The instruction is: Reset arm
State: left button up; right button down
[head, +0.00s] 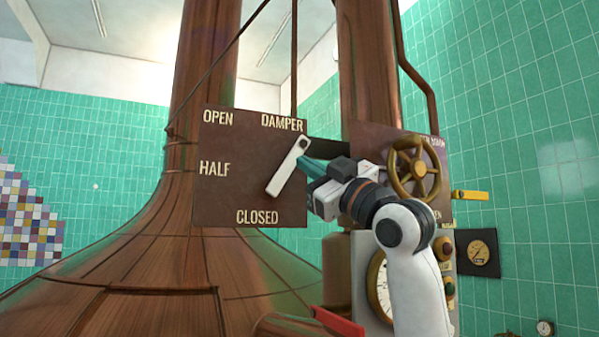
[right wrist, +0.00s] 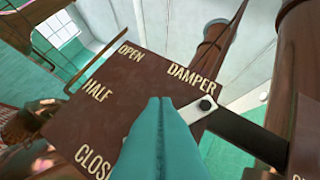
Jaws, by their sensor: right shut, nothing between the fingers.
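The brown damper plate (head: 228,192) has the words OPEN, HALF and CLOSED on it, with DAMPER at the top right. A white lever (head: 284,172) is pivoted near the plate's right edge and slants down and left, its free end between HALF and CLOSED. My right gripper (head: 300,163) has teal fingers, shut and empty, close to the lever's right side. I cannot tell whether they touch. In the right wrist view the shut fingers (right wrist: 161,102) cover the lower part of the lever (right wrist: 193,111). The left gripper is not in view.
A brass valve wheel (head: 415,168) on a second brown panel stands just right of my right gripper. A yellow handle (head: 470,195), a black-framed gauge (head: 480,254) and a red handle (head: 338,321) are nearby. The large copper kettle (head: 150,265) fills the lower left.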

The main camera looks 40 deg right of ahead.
jog(key=shift+w+d+f, duration=0.1)
jog(key=shift+w+d, duration=0.05)
jog(key=shift+d, duration=0.1)
jog(key=shift+a, duration=0.1)
